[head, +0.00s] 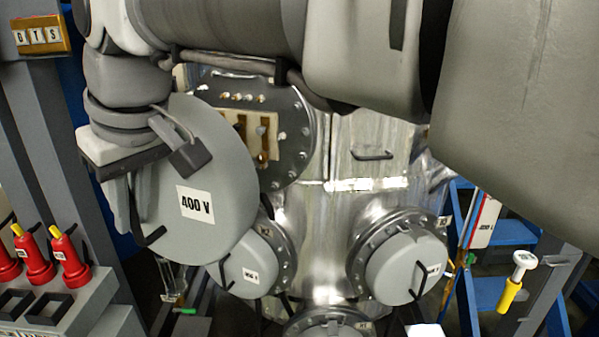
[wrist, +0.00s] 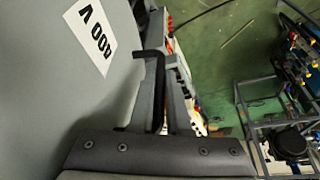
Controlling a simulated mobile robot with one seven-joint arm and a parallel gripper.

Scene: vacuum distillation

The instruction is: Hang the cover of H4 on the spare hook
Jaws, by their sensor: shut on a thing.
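My gripper (head: 130,215) is shut on a large round grey cover (head: 205,165) with a white "400 V" label, at the left in the head view. The cover hangs roughly upright, in front of and left of an open round flange (head: 292,145). It is apart from the flange as far as I can tell, and hides its left part. In the wrist view the cover (wrist: 45,60) fills the left side, and the fingers (wrist: 158,100) are at its dark handle (wrist: 152,53). I cannot read an H4 mark or make out the spare hook.
Bare terminals (head: 263,140) show inside the open flange. Two smaller grey covers (head: 247,272) (head: 402,270) sit on lower ports of the metal vessel (head: 345,215). Red tools (head: 70,262) stand in a left rack.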

